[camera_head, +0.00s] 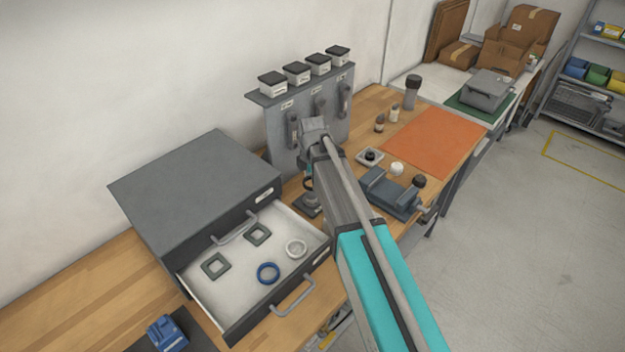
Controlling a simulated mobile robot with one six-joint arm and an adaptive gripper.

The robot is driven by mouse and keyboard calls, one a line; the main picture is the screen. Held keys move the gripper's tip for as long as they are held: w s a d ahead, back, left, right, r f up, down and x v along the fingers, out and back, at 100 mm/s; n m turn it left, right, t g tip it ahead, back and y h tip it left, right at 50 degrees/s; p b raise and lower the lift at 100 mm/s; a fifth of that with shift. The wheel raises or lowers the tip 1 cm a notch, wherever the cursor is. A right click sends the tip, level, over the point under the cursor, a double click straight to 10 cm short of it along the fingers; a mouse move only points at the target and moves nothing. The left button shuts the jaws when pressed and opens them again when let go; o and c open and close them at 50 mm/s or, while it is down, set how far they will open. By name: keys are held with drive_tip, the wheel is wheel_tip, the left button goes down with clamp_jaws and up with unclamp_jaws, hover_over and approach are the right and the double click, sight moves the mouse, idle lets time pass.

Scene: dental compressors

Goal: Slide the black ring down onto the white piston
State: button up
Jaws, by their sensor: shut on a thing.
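My gripper (308,178) hangs below the end of my arm in front of the grey panel, mostly hidden by the arm link. It is shut on a small dark, ring-like thing that seems to be the black ring; its outline is hard to make out. A small dark grey stand (309,204) is just below it, partly behind my arm. A small white rounded thing (397,168), which may be the top of the white piston, shows at the far side of the blue-grey vise (390,193), to the right of my arm and apart from my gripper.
A small tray (361,163) with a black piece, several bottles and an orange mat (435,138) are at right. The mat is clear.

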sight(312, 193)
drive_tip(key=shift+f+b, duration=0.65)
drive_tip(key=shift+f, duration=0.25)
drive_tip(key=shift+f+b, duration=2.45)
idle(3.1)
drive_tip(key=o, duration=0.7)
drive_tip(key=shift+r, duration=0.2)
